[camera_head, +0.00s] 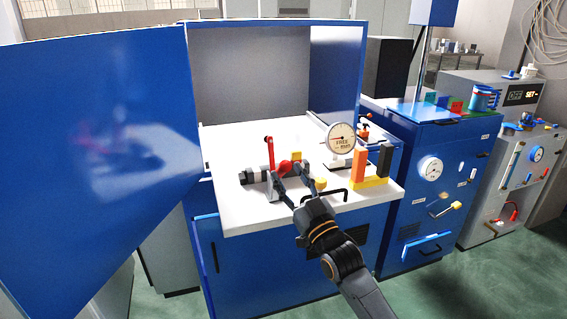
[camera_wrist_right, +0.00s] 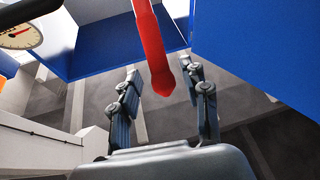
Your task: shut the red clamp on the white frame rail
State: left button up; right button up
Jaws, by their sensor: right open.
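The red clamp shows an upright red lever (camera_head: 270,153) above the white worktop of the blue cabinet, and a rounded red part sits to its right. My right gripper (camera_head: 289,174) is open over the worktop, with its fingers around the rounded red part. In the right wrist view, a red handle (camera_wrist_right: 150,42) hangs between my two spread fingers (camera_wrist_right: 161,72), its rounded end near the fingertips. I cannot tell whether a finger touches it. A white beam (camera_wrist_right: 38,138) shows at left in that view; I cannot tell whether it is the frame rail. My left gripper is out of view.
A dial gauge (camera_head: 341,139), an orange block (camera_head: 359,163) and a black handle (camera_head: 326,195) stand right of my gripper. A dark cylindrical part (camera_head: 252,177) lies left of it. The blue cabinet door (camera_head: 100,150) stands open at left.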

aim_at(286, 172)
jog(key=shift+x, duration=1.6)
grip_shut()
